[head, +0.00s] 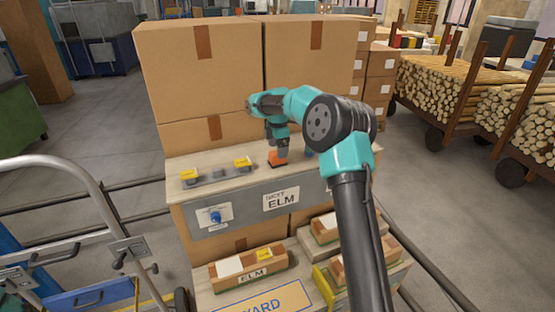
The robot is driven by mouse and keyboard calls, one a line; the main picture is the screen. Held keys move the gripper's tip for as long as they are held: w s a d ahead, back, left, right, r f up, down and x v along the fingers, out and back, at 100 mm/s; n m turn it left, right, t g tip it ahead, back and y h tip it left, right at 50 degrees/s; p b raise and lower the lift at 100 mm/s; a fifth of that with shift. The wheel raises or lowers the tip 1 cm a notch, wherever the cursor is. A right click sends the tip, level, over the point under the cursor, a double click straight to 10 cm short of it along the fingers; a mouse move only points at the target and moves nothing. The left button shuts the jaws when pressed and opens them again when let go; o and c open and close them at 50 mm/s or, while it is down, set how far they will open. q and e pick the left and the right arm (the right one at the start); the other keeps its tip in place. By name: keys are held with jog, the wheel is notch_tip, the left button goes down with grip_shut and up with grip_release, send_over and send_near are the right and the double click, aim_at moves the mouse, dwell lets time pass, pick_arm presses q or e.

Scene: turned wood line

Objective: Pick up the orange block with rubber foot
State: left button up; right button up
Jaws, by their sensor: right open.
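The orange block (278,157) stands on the wooden top of the workstation, below my right gripper (277,146). Its rubber foot cannot be made out at this size. My right gripper is open, pointing down, with its fingertips at or just above the block's upper part. I cannot tell whether the fingers touch it. My left gripper is not in the head view.
A grey strip with yellow pieces (217,173) lies left of the block. Large cardboard boxes (197,70) stand close behind. A lower shelf holds a box marked ELM (249,268). A metal hand truck (75,170) stands at left.

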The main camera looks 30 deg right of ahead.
jog(key=shift+w+f, duration=0.15)
jog(key=shift+f, duration=2.45)
jog(key=shift+c, duration=0.3)
jog(key=c, duration=1)
jog(key=shift+r, duration=0.2)
